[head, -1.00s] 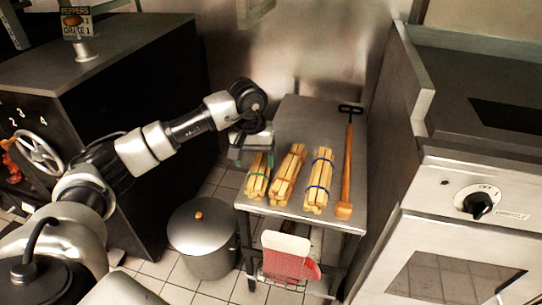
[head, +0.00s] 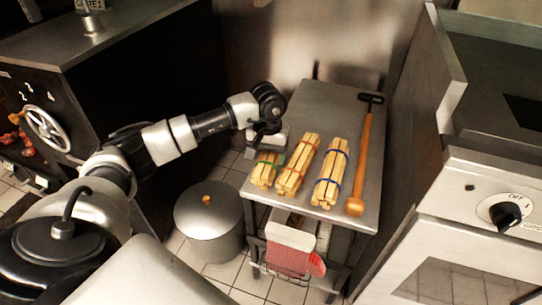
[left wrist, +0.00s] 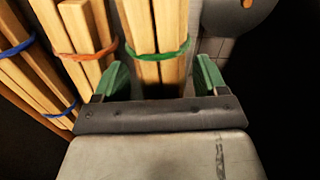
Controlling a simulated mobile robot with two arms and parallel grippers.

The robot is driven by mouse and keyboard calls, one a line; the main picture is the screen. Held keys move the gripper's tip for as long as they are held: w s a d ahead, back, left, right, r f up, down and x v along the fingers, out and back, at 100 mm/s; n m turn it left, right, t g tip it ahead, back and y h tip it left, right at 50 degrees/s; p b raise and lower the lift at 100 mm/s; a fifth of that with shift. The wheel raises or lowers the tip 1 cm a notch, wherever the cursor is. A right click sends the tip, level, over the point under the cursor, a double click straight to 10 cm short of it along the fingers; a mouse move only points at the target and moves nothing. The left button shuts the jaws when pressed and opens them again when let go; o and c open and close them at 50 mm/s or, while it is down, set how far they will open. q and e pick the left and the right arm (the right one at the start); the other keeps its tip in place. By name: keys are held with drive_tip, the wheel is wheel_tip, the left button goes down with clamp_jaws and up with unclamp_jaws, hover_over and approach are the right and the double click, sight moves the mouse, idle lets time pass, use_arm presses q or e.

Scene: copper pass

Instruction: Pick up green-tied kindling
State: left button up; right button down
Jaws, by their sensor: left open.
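The green-tied kindling (head: 264,171) is a bundle of pale sticks at the left end of a row on the small metal table (head: 339,100). Its green band also shows in the left wrist view (left wrist: 158,52). My left gripper (head: 267,146) is over the far part of this bundle and hides some of it. In the left wrist view the open green-padded fingers (left wrist: 160,80) stand on either side of the bundle, with gaps beside the sticks. My right gripper is not in view.
An orange-tied bundle (head: 299,166) lies close beside, then a blue-tied bundle (head: 331,175) and a long wooden-handled tool (head: 363,150). A lidded grey pot (head: 208,222) stands on the floor left of the table. The stove (head: 460,240) is to the right.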

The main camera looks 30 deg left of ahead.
use_arm(q)
wheel_tip(320, 180, down, 3)
drive_tip(key=shift+r, duration=0.3)
drive_tip(key=c, duration=0.7)
drive_tip(key=shift+r, duration=0.1)
